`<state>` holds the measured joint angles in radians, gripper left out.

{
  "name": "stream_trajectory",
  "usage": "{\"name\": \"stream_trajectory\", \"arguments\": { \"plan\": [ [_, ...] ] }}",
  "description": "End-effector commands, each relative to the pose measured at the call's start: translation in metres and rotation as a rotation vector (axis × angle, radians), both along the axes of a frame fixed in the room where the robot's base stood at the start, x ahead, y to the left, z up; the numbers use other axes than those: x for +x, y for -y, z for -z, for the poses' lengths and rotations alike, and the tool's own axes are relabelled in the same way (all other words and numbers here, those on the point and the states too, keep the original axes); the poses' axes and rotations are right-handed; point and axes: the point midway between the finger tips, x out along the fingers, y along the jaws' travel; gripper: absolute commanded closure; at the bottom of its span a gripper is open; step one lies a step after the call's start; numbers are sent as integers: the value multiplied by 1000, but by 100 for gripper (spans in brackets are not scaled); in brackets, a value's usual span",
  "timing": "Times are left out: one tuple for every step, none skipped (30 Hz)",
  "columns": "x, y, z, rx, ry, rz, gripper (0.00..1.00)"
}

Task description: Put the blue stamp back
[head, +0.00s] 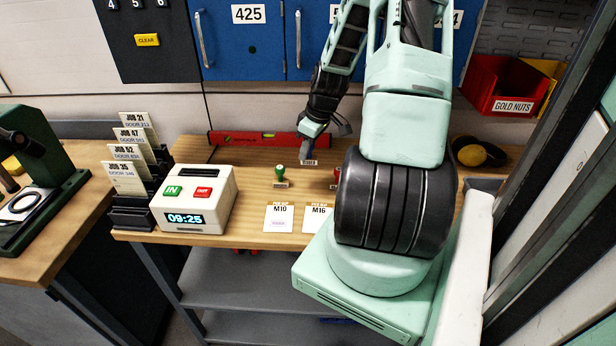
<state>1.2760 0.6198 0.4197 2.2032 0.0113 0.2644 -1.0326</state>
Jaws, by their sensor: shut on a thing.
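My gripper (313,130) points down over the back of the wooden bench. It is shut on the blue stamp (308,154), whose dark blue-grey handle and pale base show just below the fingers. I cannot tell whether its base touches the bench. A green stamp (280,175) stands upright to the front left of it. A red stamp (336,176) is to the front right, partly hidden behind my arm. Two cards marked M10 (279,218) and M16 (316,221) lie in front, the M16 card partly covered by my body.
A time clock (194,199) and a rack of job cards (128,160) stand at the left. A red level (250,138) lies along the back of the bench (232,160). A red bin (505,88) marked GOLD NUTS is at the back right. My arm hides the bench's right middle.

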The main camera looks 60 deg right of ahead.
Motion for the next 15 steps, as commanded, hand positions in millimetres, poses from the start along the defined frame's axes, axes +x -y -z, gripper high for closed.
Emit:
{"name": "stream_trajectory", "arguments": {
  "plan": [
    [0,-2,9,6,-3,-3,88],
    [0,-2,14,7,-4,-3,88],
    [0,-2,21,5,-2,-3,88],
    [0,-2,26,6,-3,-3,88],
    [0,-2,30,4,-2,-3,88],
    [0,-2,35,5,-3,-4,88],
    [0,-2,37,3,-2,-2,88],
    [0,-1,39,3,-1,-2,88],
    [0,-1,42,3,-1,-1,88],
    [0,-1,44,4,-1,-1,88],
    [0,-1,46,4,-2,-1,88],
    [0,-1,51,4,-2,-1,88],
    [0,-2,54,5,-2,-1,88],
    [0,-2,59,5,-2,-3,88],
    [0,-2,64,4,-2,-2,88]
  ]
}}
